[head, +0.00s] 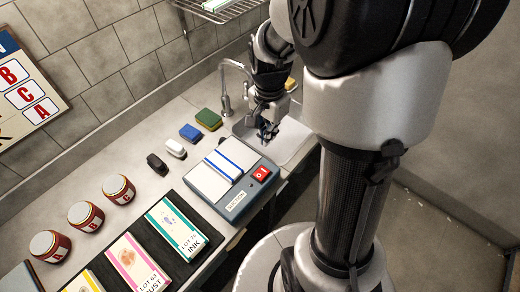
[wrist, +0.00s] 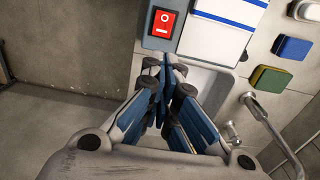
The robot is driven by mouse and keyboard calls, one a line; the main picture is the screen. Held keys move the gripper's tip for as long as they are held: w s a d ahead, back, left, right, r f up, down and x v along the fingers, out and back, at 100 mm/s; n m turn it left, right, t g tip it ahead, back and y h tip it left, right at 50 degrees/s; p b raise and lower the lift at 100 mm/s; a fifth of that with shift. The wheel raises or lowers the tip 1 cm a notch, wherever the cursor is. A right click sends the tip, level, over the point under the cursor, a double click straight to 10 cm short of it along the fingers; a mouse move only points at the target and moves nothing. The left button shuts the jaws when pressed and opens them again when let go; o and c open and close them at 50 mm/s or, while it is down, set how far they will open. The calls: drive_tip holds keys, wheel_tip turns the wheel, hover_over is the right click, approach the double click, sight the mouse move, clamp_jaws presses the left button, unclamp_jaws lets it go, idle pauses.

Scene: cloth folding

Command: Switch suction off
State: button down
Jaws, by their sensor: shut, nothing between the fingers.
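The suction unit (head: 237,205) is a blue-grey box with a pale top plate at the counter's front edge. A cloth (head: 223,167), white with blue stripes, lies flat on its top plate; the cloth also shows in the wrist view (wrist: 228,22). A red rocker switch (head: 261,173) sits on the unit's right side, and it shows at the top of the wrist view (wrist: 164,22). I cannot tell its position. My gripper (head: 268,133) is shut and empty, beyond the unit above the sink. In the wrist view its fingertips (wrist: 171,62) are just below the switch, apart from it.
Behind the unit lie a green-yellow sponge (head: 208,119), a blue block (head: 190,133), a white piece (head: 175,148) and a black piece (head: 156,164). A faucet (head: 226,104) stands by the sink. Lidded jars (head: 118,188) and a dark tray (head: 208,248) with cards fill the near left.

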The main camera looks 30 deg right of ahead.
sight(267, 169)
drive_tip(key=shift+f, duration=0.1)
wheel_tip(267, 169, down, 14)
drive_tip(key=b, duration=0.5)
drive_tip(key=shift+d+f, duration=0.1)
drive_tip(key=shift+f, duration=0.2)
drive_tip(key=shift+r, duration=0.15)
drive_tip(key=shift+r+p, duration=0.6)
drive_tip(key=shift+r, duration=0.1)
